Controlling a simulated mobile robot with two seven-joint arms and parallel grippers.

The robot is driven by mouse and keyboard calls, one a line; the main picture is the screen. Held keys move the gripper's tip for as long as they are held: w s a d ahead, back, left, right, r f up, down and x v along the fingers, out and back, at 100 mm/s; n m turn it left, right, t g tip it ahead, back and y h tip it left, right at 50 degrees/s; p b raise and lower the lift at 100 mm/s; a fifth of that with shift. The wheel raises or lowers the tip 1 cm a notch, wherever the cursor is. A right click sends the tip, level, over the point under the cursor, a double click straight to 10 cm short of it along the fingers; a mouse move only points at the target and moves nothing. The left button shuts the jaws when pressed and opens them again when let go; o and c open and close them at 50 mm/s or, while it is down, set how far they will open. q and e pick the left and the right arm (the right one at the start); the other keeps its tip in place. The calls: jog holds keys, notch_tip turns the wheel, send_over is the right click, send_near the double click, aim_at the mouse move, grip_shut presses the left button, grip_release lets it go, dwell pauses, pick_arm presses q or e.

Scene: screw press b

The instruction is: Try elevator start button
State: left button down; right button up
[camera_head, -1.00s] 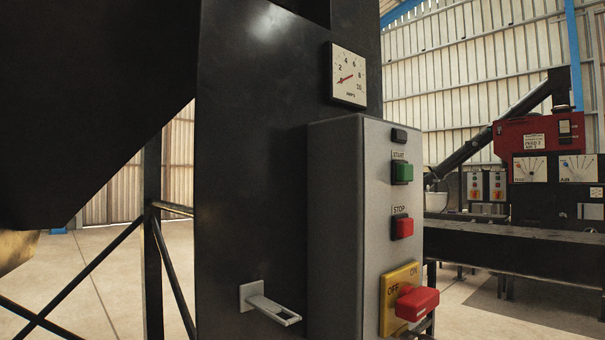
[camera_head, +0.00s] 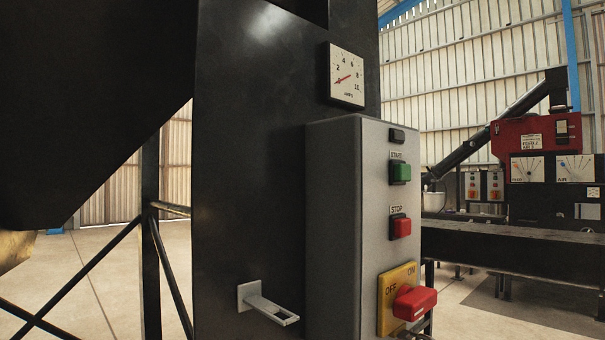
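The green START button (camera_head: 400,173) is on the front of a grey control box (camera_head: 335,230), which is mounted on a dark column. The red STOP button (camera_head: 401,227) is below it. Lower down is a red rotary switch (camera_head: 415,302) on a yellow plate (camera_head: 399,279) marked OFF and ON. A small dark indicator (camera_head: 397,136) sits above START and looks unlit. An amps gauge (camera_head: 346,76) is higher on the column, its red needle at the low end of the scale. Neither of my grippers is in view.
A grey bracket (camera_head: 267,303) sticks out from the column, left of the box. A dark hopper-like body (camera_head: 90,100) fills the upper left, with a dark frame (camera_head: 151,240) below. A red machine (camera_head: 539,140) and long dark bench (camera_head: 515,247) stand at right. Pale floor is open between.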

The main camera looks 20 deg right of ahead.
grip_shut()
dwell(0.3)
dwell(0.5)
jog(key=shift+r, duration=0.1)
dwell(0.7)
